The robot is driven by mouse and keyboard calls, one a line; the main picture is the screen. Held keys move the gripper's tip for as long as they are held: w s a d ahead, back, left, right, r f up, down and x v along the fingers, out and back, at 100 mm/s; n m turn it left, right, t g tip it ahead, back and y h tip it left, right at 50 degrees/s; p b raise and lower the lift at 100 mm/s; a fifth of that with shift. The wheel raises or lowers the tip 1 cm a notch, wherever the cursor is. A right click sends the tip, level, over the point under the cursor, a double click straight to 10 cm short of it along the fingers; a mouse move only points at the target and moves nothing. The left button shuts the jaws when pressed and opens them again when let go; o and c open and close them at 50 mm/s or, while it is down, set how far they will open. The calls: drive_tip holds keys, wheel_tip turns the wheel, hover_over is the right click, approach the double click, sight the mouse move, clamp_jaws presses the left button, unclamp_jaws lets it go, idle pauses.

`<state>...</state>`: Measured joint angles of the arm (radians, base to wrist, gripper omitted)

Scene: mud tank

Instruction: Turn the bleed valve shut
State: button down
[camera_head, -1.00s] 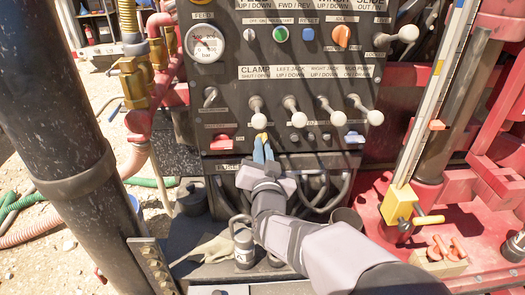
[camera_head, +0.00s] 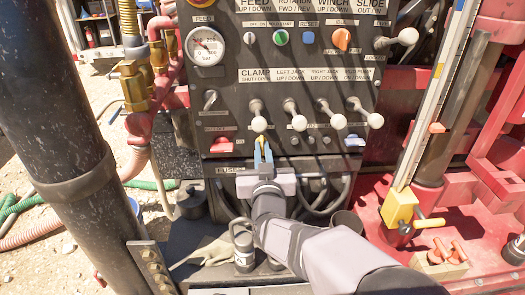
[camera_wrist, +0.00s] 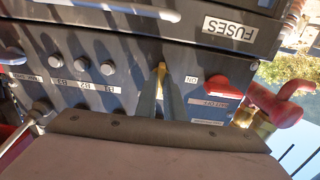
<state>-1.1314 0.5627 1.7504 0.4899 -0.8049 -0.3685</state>
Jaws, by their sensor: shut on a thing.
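My gripper (camera_head: 263,152) is at the lower front of the dark control panel (camera_head: 235,100), below the row of white-knobbed levers. Its blue-grey fingers are shut on a small yellow handle (camera_head: 261,143), which I take to be the bleed valve. In the wrist view the handle's yellow tip (camera_wrist: 162,70) shows between the fingers (camera_wrist: 160,100), beside a small white label (camera_wrist: 190,79). The fingers and my wrist hide most of the handle's base, so its exact angle is hard to read.
A red switch (camera_head: 222,145) sits just left of the handle and several small round buttons sit to its right. White-knobbed levers (camera_head: 258,123) overhang closely from above. Black hoses (camera_head: 318,195) hang below. A dark column (camera_head: 70,130) stands at the left.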

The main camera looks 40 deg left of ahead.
drive_tip(key=c, duration=1.9)
unclamp_jaws()
drive_tip(key=shift+o, duration=0.2)
drive_tip(key=b+v, duration=0.2)
drive_tip(key=v, duration=0.5)
drive_tip(key=shift+s+d, duration=0.1)
drive_tip(key=shift+d, duration=0.05)
